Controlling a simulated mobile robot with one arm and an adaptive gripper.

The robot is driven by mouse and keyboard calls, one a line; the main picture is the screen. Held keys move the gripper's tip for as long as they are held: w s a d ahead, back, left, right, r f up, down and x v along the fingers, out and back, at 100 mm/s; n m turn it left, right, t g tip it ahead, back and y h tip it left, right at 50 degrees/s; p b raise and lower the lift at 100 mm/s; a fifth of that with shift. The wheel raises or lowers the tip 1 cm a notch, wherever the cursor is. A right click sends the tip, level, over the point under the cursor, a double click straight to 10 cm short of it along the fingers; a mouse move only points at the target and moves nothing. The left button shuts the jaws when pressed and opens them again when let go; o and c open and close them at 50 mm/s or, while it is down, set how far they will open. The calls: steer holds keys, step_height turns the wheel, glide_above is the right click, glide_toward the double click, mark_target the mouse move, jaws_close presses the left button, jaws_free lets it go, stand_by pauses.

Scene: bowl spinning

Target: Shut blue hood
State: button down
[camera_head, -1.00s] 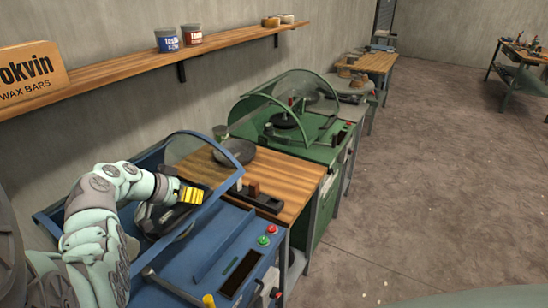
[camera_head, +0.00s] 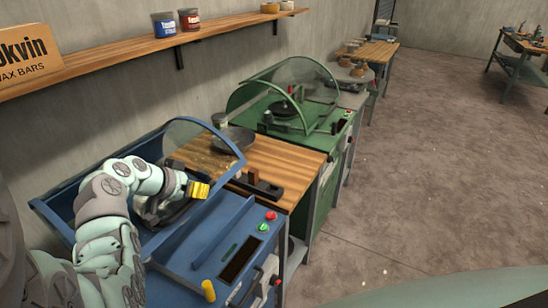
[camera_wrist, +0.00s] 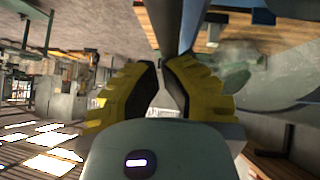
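The blue hood (camera_head: 238,152), a blue frame with a clear curved cover, stands raised on the blue machine (camera_head: 213,232) at the lower left of the head view. My gripper (camera_head: 199,190), with yellow fingertips, is over the machine's opening, to the left of the hood's near right edge. In the wrist view my gripper (camera_wrist: 161,66) has its fingertips drawn nearly together, with a narrow gap and nothing clearly held. A blue bar (camera_wrist: 189,25) shows just beyond the tips. Whether the fingers touch the hood cannot be told. My arm hides part of the machine's left side.
A wooden bench top (camera_head: 285,170) with a dark round pan (camera_head: 233,140) adjoins the blue machine. A green machine (camera_head: 322,132) with its own clear hood stands beyond. A wall shelf (camera_head: 130,53) runs above. Open floor (camera_head: 430,170) lies to the right.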

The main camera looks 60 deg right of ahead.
steer(key=s+f+m+t+b, duration=0.1)
steer(key=s+f+t+b, duration=0.1)
steer(key=s+f+b, duration=0.5)
steer(key=shift+s+d+f+m+t+y+b, duration=0.15)
steer(key=shift+d+f+m+t+y+b, duration=0.2)
steer(key=shift+f+b, duration=1.9)
steer(key=shift+f, duration=0.2)
